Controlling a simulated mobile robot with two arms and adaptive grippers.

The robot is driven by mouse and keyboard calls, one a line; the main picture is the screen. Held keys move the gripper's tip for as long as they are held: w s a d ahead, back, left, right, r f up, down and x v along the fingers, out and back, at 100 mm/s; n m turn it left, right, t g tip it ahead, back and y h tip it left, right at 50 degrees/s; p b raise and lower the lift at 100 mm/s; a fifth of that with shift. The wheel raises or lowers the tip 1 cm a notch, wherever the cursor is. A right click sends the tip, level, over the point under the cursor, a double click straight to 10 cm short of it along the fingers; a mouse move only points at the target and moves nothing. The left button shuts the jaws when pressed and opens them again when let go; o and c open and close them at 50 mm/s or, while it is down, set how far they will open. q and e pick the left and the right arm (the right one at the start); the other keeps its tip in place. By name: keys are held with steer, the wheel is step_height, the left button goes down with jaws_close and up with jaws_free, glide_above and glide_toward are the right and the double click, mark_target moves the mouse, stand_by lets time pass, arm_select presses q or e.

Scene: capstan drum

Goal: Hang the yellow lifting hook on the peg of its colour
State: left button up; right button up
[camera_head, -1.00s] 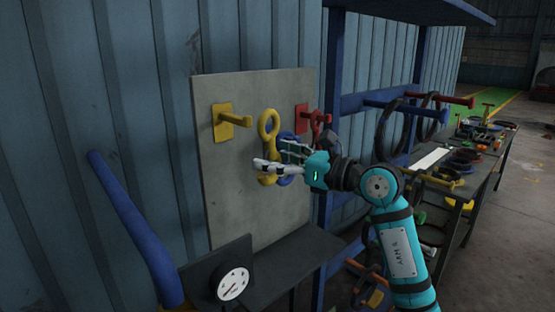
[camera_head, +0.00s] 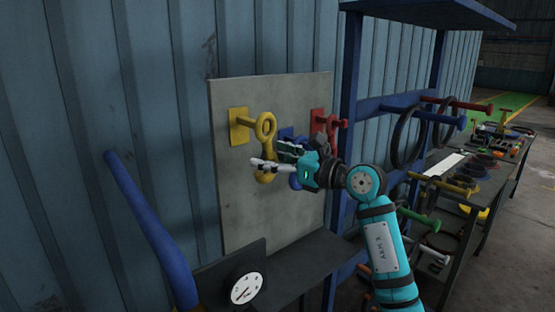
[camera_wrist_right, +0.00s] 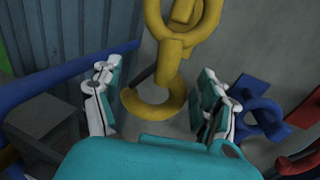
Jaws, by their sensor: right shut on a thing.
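The yellow lifting hook (camera_head: 266,128) hangs upright in my right gripper (camera_head: 268,166), with its eye at the top and its curved lower end by the fingers. In the right wrist view, the hook (camera_wrist_right: 160,105) shows between the two fingers of the gripper (camera_wrist_right: 158,100). The yellow peg (camera_head: 240,126) sticks out from its square plate on the grey board. The hook's eye is at the peg's outer end. In the wrist view, the peg's end (camera_wrist_right: 183,10) shows within the eye's opening; I cannot tell whether the eye is around it.
On the grey board (camera_head: 235,205), a blue peg plate (camera_head: 287,133) and a red peg (camera_head: 332,122) are to the right, partly behind my gripper. A blue ring (camera_wrist_right: 264,117) shows close to the right finger. A dial gauge (camera_head: 246,287) stands below.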

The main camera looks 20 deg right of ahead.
steer(key=shift+w+a+r, duration=0.1)
steer(key=shift+w+a, duration=0.2)
steer(key=shift+w, duration=0.5)
steer(key=shift+w+a, duration=0.3)
steer(key=shift+w, duration=0.5)
steer(key=shift+w+a+f, duration=0.2)
steer(key=shift+w+f, duration=0.3)
steer(key=shift+w, duration=0.15)
